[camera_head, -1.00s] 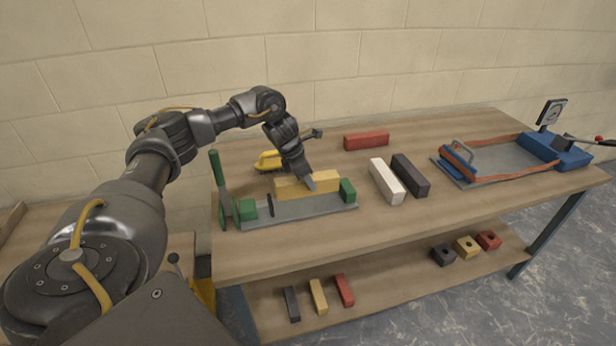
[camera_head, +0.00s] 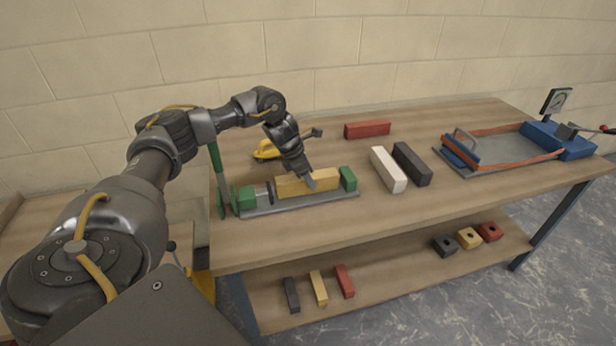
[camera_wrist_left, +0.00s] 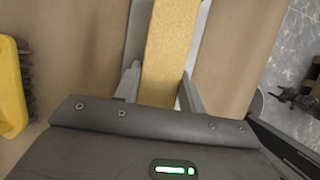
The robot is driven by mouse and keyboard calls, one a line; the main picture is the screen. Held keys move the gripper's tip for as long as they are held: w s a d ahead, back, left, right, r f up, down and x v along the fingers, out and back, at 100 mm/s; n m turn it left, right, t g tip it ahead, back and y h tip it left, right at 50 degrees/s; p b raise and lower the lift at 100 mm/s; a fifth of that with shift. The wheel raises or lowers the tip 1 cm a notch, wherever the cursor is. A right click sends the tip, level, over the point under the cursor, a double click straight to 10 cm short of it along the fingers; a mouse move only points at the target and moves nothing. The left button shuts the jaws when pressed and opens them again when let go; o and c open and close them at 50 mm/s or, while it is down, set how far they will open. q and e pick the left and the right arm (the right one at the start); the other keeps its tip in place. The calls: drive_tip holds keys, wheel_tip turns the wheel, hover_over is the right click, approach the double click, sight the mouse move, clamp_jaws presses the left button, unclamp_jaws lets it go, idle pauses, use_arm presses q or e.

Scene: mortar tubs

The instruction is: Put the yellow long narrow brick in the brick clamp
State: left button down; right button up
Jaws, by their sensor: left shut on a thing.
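The yellow long narrow brick (camera_head: 300,185) lies lengthwise low in the brick clamp, close to its right green jaw (camera_head: 347,179). The clamp has a grey base (camera_head: 300,203), a left green block (camera_head: 245,198) and an upright green lever (camera_head: 215,165) at its left end. My left gripper (camera_head: 310,182) points down and is shut on the brick near its middle. In the left wrist view the brick (camera_wrist_left: 167,55) runs between both fingers. Whether it rests fully on the base cannot be told. My right gripper is not in view.
A yellow brush (camera_head: 267,150) lies behind the clamp. A red brick (camera_head: 367,129), a white brick (camera_head: 388,169) and a dark brick (camera_head: 411,164) lie to the right. A blue device with orange straps (camera_head: 558,141) stands at the far right. Several smaller bricks lie on the lower shelf.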

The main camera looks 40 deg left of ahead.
use_arm(q)
drive_tip(key=shift+f, duration=0.1)
drive_tip(key=c, duration=1.2)
unclamp_jaws()
drive_tip(key=o, duration=0.4)
drive_tip(key=shift+o, duration=0.2)
use_arm(e)
drive_tip(key=shift+a+f, duration=0.1)
drive_tip(key=shift+a, duration=0.65)
use_arm(q)
drive_tip(key=shift+f, duration=0.15)
